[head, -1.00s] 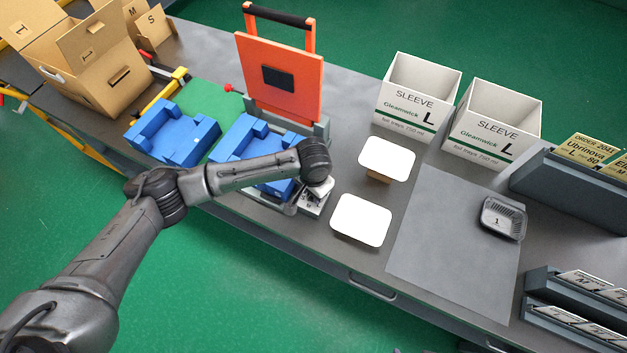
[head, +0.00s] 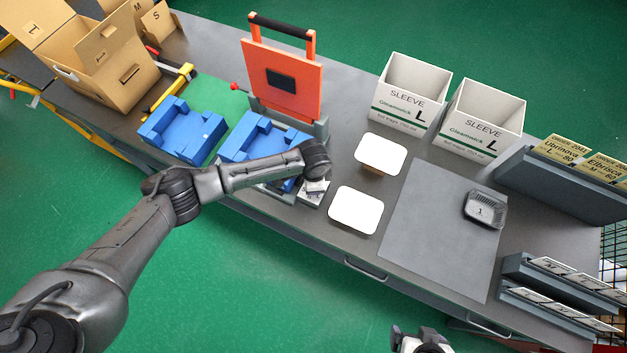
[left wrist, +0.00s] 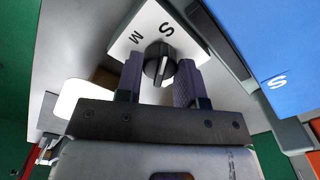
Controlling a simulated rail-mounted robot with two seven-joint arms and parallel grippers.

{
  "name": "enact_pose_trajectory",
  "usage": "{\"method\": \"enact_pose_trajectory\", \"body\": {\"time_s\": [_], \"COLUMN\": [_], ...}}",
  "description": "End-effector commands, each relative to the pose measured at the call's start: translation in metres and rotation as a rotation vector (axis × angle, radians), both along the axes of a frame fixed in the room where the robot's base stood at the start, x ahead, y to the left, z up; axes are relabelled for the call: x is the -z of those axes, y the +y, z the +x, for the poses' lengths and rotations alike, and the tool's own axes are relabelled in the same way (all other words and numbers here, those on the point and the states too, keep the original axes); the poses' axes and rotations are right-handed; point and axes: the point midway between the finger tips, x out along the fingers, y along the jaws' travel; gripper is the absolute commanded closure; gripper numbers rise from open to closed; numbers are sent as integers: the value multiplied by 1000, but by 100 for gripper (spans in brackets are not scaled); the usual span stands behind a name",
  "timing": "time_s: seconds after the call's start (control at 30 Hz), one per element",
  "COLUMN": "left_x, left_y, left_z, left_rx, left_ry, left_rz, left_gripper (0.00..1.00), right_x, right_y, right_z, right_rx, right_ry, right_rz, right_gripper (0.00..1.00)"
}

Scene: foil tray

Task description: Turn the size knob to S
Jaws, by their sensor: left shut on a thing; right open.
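The size knob (left wrist: 160,62) is black with a pale stripe that runs roughly up and down in the left wrist view. It sits on a white plate (left wrist: 186,42) printed with S and M. The stripe lies on the side away from the letters; I cannot tell which letter the knob is set to. My left gripper (left wrist: 160,80) is shut on the knob, one finger on each side. In the head view my left arm hides the knob, and only part of the white plate (head: 312,193) shows. My right gripper (head: 422,340) is open and empty at the bottom edge.
Blue tray nests (head: 180,132) and an orange press lid (head: 283,82) stand beside the knob. White pads (head: 356,210), a grey mat (head: 440,235) with a foil tray (head: 484,210), and sleeve boxes (head: 412,90) are to the right. A cardboard box (head: 110,75) is at left.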

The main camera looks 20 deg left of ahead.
Motion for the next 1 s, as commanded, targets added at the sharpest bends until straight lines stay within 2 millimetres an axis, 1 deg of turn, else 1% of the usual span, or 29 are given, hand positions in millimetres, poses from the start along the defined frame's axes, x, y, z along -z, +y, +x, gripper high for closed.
{"method": "enact_pose_trajectory", "body": {"time_s": [0.23, 0.67, 0.7, 0.93, 1.0], "left_x": [-1, -1, -1, -1, 0], "left_y": [-1, -1, -1, -1, -1], "left_z": [0, 0, 0, 0, 0], "left_rx": [42, 48, 48, 47, 46], "left_ry": [-1, -1, -1, -1, -1], "left_rz": [-3, -3, -4, -2, -2], "left_gripper": [88, 88, 61, 39, 39], "right_x": [-4, -4, -4, -4, -4], "right_y": [0, 3, 3, 3, 3], "right_z": [0, 0, 0, 0, 0], "right_rx": [1, 7, 7, 7, 7], "right_ry": [0, 1, 1, 1, 1], "right_rz": [1, 11, 11, 11, 11], "right_gripper": [8, 8, 8, 8, 8]}}
